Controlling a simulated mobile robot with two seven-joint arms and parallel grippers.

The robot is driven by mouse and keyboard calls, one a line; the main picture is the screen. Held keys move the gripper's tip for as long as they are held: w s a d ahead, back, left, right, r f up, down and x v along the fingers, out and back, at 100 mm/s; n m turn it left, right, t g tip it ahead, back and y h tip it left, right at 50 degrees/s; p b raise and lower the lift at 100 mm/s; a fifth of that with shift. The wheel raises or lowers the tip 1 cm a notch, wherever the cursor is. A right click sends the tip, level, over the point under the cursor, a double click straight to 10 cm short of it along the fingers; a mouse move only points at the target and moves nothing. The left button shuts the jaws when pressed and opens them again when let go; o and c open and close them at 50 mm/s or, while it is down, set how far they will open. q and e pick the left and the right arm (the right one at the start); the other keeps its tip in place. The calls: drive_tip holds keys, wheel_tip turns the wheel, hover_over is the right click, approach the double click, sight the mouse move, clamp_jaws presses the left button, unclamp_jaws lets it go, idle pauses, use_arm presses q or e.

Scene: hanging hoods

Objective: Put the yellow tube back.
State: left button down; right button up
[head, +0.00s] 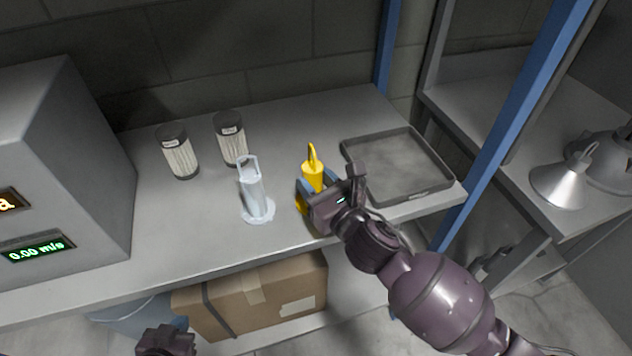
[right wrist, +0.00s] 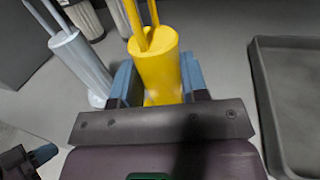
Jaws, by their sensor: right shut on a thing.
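The yellow tube (head: 313,172) has a loop handle on top and stands roughly upright over the shelf, between the light grey tube and the tray. It also shows in the right wrist view (right wrist: 158,68). My right gripper (head: 310,193) is shut on it, with blue fingers on both sides. The gripper hides its lower part, so I cannot tell whether it touches the shelf. A light grey tube (head: 255,195) with a similar handle and a flat foot stands to its left. My left gripper (head: 166,340) is low at the bottom edge of the head view, its fingers not clear.
A dark shallow tray (head: 447,187) lies empty at the shelf's right end. Two ribbed filter canisters (head: 181,158) (head: 231,143) stand behind the grey tube. A grey box with displays (head: 60,180) stands left. A blue post (head: 515,125) rises right. A cardboard box (head: 255,300) sits below.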

drive_tip(key=o, duration=1.1)
drive_tip(key=shift+f, duration=0.1)
drive_tip(key=shift+o, duration=0.2)
drive_tip(key=shift+s, duration=0.1)
drive_tip(key=v, duration=1.1)
drive_tip(key=shift+s+d, duration=0.25)
drive_tip(key=shift+s, duration=0.1)
